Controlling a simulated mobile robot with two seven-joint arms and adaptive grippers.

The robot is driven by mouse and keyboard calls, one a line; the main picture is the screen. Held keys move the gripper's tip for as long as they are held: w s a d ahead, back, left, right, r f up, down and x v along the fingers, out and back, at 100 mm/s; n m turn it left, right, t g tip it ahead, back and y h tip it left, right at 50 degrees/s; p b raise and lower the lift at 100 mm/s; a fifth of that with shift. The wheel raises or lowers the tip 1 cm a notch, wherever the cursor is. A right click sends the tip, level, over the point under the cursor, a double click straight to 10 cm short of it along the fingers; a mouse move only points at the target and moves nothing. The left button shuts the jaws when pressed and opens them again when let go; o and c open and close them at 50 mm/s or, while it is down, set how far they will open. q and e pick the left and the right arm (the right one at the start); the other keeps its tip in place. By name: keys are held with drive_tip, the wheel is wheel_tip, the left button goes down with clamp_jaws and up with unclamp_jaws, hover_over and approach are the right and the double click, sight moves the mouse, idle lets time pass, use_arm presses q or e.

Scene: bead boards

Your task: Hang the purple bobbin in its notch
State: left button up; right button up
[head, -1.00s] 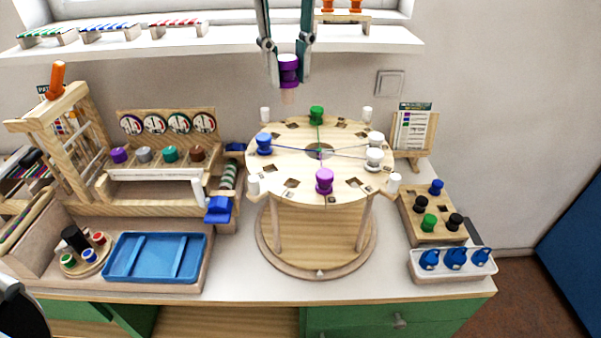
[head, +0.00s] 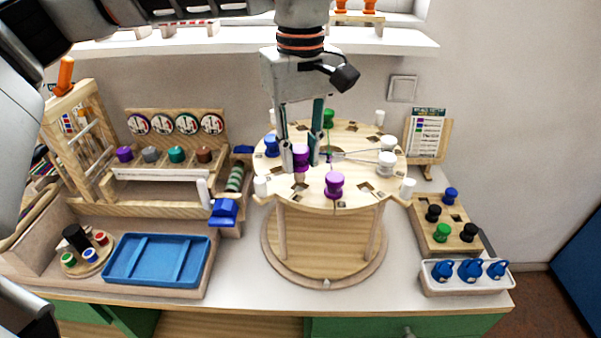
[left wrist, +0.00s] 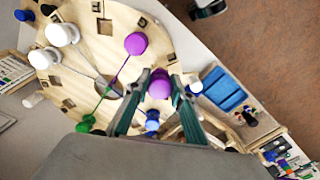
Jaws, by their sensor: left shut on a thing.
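My left gripper (head: 301,160) is shut on a purple bobbin (head: 301,153), held over the front-left part of the round wooden board (head: 350,136). In the left wrist view the held bobbin (left wrist: 159,84) sits between the two fingertips (left wrist: 160,78). A second purple bobbin (head: 334,183) sits at the board's front edge, with a purple thread running from it in the left wrist view (left wrist: 136,43). Square notches ring the board. Whether the held bobbin touches the board cannot be told. My right gripper is not in view.
On the board are a blue bobbin (head: 271,146), a green bobbin (head: 328,118) and white bobbins (head: 386,162). White pegs (head: 261,186) stand around its rim. A bobbin block (head: 447,226) is at right; a blue tray (head: 157,260) is at front left.

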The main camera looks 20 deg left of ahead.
sight(301, 164)
use_arm(q)
wheel_tip(301, 164, down, 4)
drive_tip(key=shift+f, duration=0.15)
drive_tip(key=shift+s, duration=0.1)
drive_tip(key=o, duration=1.1)
drive_tip(key=shift+f, duration=0.1)
wheel_tip(301, 164, up, 12)
drive_tip(key=shift+r+p, duration=0.2)
drive_tip(key=shift+p, duration=0.2)
